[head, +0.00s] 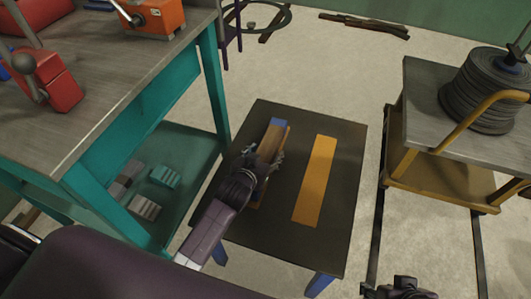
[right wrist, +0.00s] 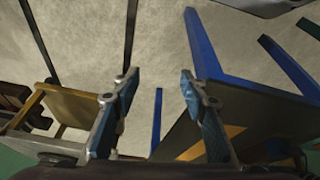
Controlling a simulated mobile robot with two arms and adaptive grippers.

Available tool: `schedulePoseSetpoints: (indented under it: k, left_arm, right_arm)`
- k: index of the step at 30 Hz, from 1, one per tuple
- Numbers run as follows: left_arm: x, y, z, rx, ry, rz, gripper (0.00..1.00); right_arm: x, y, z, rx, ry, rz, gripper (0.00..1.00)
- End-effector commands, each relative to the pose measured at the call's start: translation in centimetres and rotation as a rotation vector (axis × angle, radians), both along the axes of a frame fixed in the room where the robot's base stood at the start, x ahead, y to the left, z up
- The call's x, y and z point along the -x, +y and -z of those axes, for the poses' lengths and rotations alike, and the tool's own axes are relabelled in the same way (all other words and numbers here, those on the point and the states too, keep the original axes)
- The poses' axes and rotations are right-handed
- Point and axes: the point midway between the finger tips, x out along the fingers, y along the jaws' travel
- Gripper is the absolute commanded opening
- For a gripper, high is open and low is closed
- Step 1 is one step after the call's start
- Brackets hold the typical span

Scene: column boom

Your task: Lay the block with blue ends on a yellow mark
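The wooden block with a blue end (head: 277,124) is over the left of two yellow marks on a dark low table (head: 345,150). My left gripper (head: 264,157) has its fingers on both sides of the block and looks shut on it. The hand hides the block's near end and most of the left mark. I cannot tell whether the block touches the table. The right yellow mark (head: 316,180) is bare. My right gripper (right wrist: 160,95) is open and empty in the right wrist view; in the head view it shows at the bottom edge (head: 402,289).
A teal workbench (head: 150,95) with red and orange tools stands at the left, with small grey and teal blocks on its lower shelf. A cart (head: 425,95) with a cable coil (head: 482,90) stands at the right. Floor is clear between table and cart.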

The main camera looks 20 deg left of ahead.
Motion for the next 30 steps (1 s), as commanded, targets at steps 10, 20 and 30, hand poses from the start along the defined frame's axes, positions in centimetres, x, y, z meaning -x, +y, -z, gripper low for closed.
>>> schedulePoseSetpoints:
  k: [10, 20, 30]
  left_arm:
    - [1.5, 0.0, -1.0, 0.000, 0.001, 0.001, 0.57]
    - [7.8, 0.2, -4.5, 0.001, 0.002, 0.000, 0.57]
    - [10.4, 0.4, -5.9, 0.000, -0.001, 0.000, 0.57]
  right_arm:
    - [0.5, -0.1, -0.6, 0.003, 0.019, 0.001, 0.40]
    - [0.7, -0.2, -0.3, 0.008, 0.060, 0.005, 0.40]
    - [0.0, -0.1, 2.7, 0.009, 0.070, 0.002, 0.40]
